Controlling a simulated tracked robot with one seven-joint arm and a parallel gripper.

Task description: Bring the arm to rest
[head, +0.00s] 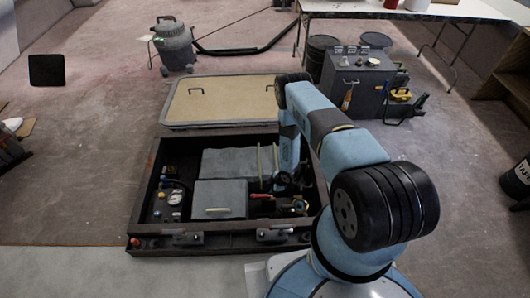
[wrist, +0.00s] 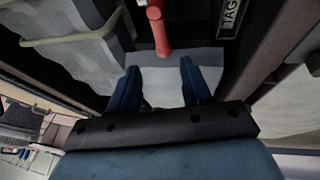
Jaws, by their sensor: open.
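My arm reaches out from the lower right in the head view and bends down into an open dark hatch box (head: 142,205). My gripper (head: 287,186) is low inside the right part of the box, partly hidden by my own arm. In the wrist view my gripper (wrist: 158,82) has its two blue fingers apart, with nothing between them. A red handle (wrist: 158,28) is just beyond the fingertips, over a pale grey surface (wrist: 168,58). I cannot tell whether a finger touches anything.
The box holds grey covers (head: 218,198), gauges and red and yellow fittings (head: 262,203). A tan lid panel (head: 222,101) lies behind it. A dark cabinet (head: 352,85) stands at the back right, a vacuum (head: 174,46) at the back left.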

